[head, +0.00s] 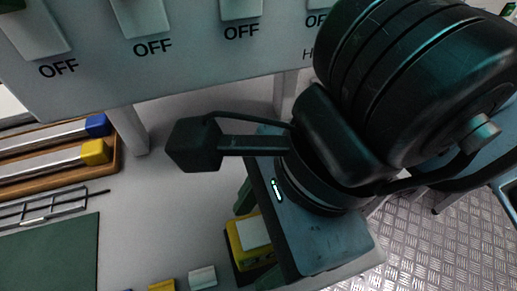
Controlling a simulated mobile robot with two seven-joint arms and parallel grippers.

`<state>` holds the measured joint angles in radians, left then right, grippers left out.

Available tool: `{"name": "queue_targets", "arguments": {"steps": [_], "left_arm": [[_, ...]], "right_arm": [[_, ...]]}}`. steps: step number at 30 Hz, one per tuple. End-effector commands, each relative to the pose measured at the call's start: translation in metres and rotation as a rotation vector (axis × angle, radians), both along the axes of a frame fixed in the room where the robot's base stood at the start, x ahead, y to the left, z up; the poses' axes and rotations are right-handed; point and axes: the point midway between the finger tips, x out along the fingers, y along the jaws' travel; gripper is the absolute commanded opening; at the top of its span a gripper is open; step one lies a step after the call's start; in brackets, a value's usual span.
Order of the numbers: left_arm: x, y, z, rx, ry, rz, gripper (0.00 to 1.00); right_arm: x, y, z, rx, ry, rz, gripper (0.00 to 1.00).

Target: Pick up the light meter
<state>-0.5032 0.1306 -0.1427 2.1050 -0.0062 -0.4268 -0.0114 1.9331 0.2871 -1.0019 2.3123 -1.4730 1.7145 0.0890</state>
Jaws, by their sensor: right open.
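A yellow device with a pale face and a dark edge (250,236), which looks like the light meter, lies on the light bench top. My right gripper (243,222) is open and hangs over the bench right beside it. The gripper's body covers the device's right side. One dark green finger shows just above the device in the picture. I cannot tell whether the fingers touch it. My left gripper is not in view.
A grey panel with several switches marked OFF (190,62) stands across the top. At left are a wooden tray with blue- and yellow-ended tools (118,160), a wire rack (55,205) and a green mat (50,255). Small blocks (202,277) sit at the front. Bench at centre-left is clear.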

Motion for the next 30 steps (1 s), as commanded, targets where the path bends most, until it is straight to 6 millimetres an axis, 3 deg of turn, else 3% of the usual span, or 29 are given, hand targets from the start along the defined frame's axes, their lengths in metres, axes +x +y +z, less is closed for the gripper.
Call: {"name": "queue_targets", "arguments": {"steps": [5,17,25,30], "left_arm": [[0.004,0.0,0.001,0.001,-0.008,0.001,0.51],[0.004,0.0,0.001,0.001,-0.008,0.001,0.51],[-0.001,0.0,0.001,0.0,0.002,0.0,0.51],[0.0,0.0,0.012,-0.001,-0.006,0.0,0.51]], "right_arm": [[0.0,0.0,0.0,0.0,0.0,0.0,0.64],[0.0,0.0,0.0,0.0,0.001,0.0,0.13],[0.0,0.0,0.002,0.0,0.001,0.0,0.12],[0.003,-0.003,0.018,0.001,-0.001,-0.002,0.12]]}}
